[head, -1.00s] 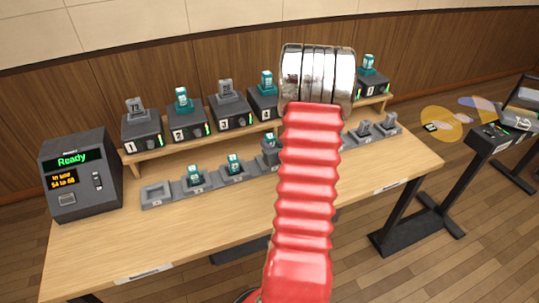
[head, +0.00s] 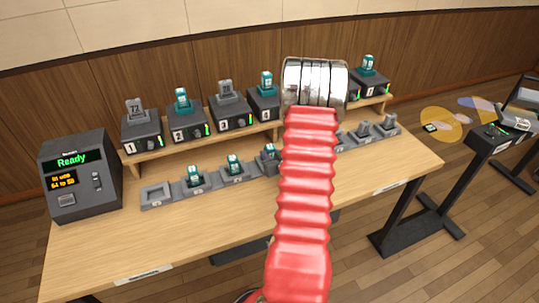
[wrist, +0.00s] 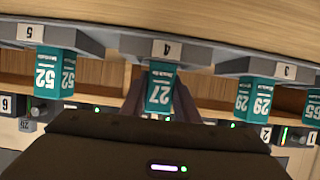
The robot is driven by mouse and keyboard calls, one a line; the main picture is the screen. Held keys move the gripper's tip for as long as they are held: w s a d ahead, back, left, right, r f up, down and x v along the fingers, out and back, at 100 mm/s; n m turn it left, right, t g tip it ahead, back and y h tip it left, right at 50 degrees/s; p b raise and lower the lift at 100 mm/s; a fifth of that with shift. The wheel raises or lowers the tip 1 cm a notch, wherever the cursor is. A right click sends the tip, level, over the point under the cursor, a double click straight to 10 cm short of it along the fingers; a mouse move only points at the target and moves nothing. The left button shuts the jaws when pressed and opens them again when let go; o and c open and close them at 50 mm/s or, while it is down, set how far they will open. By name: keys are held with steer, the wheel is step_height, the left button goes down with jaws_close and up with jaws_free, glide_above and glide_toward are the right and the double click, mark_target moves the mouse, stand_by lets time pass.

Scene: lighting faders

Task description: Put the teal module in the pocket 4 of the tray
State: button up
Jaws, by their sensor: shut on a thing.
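The teal module marked 27 (wrist: 160,88) is between the dark fingers of my gripper (wrist: 160,104) in the wrist view. The gripper is shut on it. The module lines up with the pocket labelled 4 (wrist: 167,50) of the grey tray (head: 147,203). It looks level with its neighbours in their pockets, but I cannot tell whether it is fully seated. In the head view, my red arm hides the gripper and the middle of the tray.
Teal modules 52 (wrist: 53,72) and 29 (wrist: 252,98) stand on either side of the held one. Numbered boxes, including box 1 (head: 142,136), line a wooden shelf behind the tray. A console (head: 80,178) stands at the left. The table front (head: 200,235) is clear.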

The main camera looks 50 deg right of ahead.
steer(key=o, duration=1.1)
steer(key=shift+s+a+r, duration=0.1)
steer(key=shift+s+r, duration=0.1)
steer(key=shift+s, duration=0.05)
steer(key=v, duration=1.1)
steer(key=shift+s, duration=0.2)
steer(key=shift+a, duration=0.1)
